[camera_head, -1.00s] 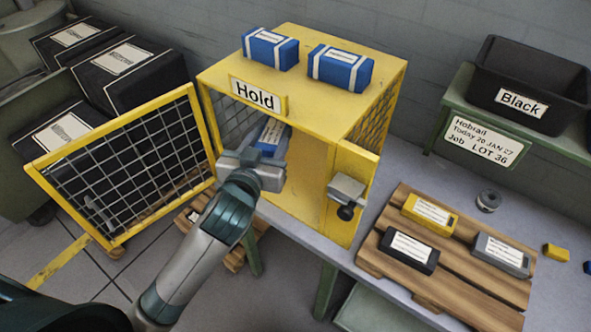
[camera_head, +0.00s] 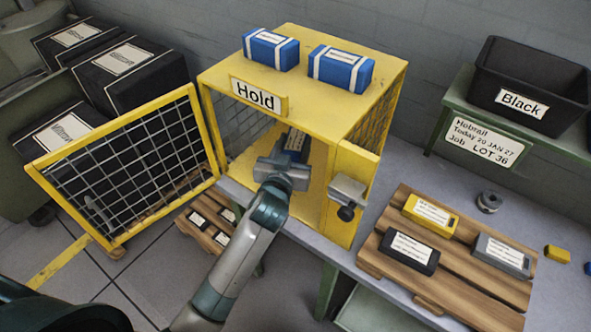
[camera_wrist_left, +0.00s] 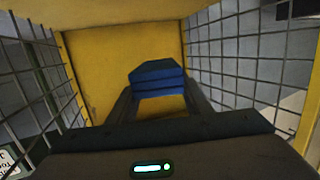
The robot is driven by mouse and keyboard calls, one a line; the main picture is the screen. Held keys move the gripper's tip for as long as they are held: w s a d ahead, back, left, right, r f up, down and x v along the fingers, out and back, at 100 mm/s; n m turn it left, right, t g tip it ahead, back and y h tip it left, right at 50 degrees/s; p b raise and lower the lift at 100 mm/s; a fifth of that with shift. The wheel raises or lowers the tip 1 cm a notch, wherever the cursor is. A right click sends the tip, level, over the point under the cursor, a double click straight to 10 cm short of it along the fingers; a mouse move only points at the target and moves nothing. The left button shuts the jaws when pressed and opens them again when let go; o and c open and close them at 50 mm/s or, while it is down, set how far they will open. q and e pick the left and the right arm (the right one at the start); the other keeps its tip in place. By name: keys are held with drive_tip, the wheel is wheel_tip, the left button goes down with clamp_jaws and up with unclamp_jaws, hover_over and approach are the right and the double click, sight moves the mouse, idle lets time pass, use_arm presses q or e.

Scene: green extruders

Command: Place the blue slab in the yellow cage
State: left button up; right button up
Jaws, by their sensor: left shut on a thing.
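The yellow cage (camera_head: 316,100) with the "Hold" sign stands on the table, its mesh door (camera_head: 125,165) swung open to the left. My left gripper (camera_head: 286,166) reaches in through the open front. It is shut on the blue slab (camera_head: 294,143), which is inside the cage and mostly hidden behind the gripper in the head view. In the left wrist view the slab (camera_wrist_left: 157,77) sits between the two fingers, with the yellow back wall beyond it and mesh on both sides. I cannot tell whether the slab touches the cage floor. My right gripper is not in view.
Two blue packs (camera_head: 340,68) lie on the cage roof. A latch block (camera_head: 347,190) juts from the front right post. Right of the cage is a wooden pallet (camera_head: 455,262) with yellow, black and grey slabs. A black bin (camera_head: 528,85) stands at the back right.

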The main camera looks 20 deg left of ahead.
use_arm(q)
wheel_tip(320, 180, down, 4)
drive_tip(key=shift+f, duration=0.75)
drive_tip(key=shift+f, duration=0.15)
wheel_tip(320, 180, down, 4)
drive_tip(key=shift+r, duration=0.2)
drive_tip(key=shift+f, duration=0.15)
drive_tip(key=shift+f, duration=0.15)
